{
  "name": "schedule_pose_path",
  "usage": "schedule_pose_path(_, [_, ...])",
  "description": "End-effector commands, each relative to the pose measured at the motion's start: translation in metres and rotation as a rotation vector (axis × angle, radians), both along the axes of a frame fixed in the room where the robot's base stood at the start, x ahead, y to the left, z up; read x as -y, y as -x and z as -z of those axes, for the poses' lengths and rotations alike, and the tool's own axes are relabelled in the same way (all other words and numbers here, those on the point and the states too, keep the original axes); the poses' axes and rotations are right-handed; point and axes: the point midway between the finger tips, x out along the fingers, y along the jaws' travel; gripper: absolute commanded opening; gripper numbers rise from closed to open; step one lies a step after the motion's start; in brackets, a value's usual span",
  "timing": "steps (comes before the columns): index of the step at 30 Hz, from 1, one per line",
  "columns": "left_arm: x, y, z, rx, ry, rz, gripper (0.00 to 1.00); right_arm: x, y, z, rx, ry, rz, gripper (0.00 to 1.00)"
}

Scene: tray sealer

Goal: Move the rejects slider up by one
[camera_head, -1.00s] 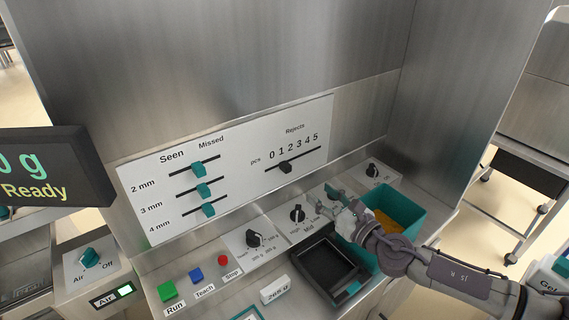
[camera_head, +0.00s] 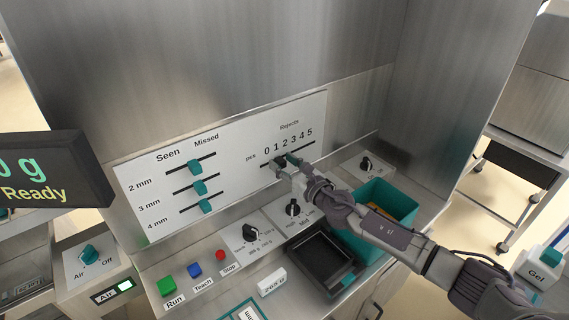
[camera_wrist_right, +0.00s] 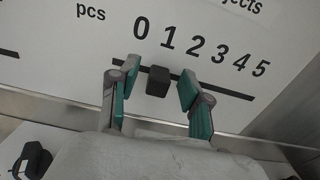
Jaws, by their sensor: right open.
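The rejects slider is a black knob (camera_wrist_right: 158,81) on a dark slot, below a scale from 0 to 5. In the right wrist view it sits beneath the 1, between the two fingers of my right gripper (camera_wrist_right: 159,88). The gripper is open, with a gap showing on both sides of the knob. In the head view the right gripper (camera_head: 283,168) is at the rejects panel (camera_head: 318,112) and partly hides the knob. My left gripper is not in view.
Three teal sliders, such as the 2 mm one (camera_head: 195,167), are on the panel's left. Below are a black rotary knob (camera_head: 292,208), a black tray (camera_head: 316,262), a teal bin (camera_head: 402,200), and green, blue and red buttons.

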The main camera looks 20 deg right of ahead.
Motion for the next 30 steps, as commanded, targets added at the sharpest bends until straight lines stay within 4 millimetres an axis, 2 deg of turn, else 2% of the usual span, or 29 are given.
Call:
schedule_pose_path(3, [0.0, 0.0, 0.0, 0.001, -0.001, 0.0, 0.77, 0.0, 0.0, 0.0, 0.0, 0.0, 0.0, 0.48])
schedule_pose_path(4, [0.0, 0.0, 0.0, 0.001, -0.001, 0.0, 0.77, 0.0, 0.0, 0.0, 0.0, 0.0, 0.0, 0.45])
schedule_pose_path(12, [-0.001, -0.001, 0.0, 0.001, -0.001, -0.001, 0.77, 0.0, 0.0, 0.0, 0.0, 0.0, 0.0, 0.0])
schedule_pose_path(22, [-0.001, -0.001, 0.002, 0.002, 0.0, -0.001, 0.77, 0.003, 0.0, 0.001, 0.0, 0.001, 0.001, 0.0])
schedule_pose_path(27, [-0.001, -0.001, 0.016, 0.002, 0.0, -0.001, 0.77, 0.023, -0.008, 0.004, 0.002, 0.002, 0.003, 0.0])
schedule_pose_path(30, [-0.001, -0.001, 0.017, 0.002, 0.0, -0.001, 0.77, 0.03, -0.01, 0.001, 0.001, 0.001, 0.001, 0.0])
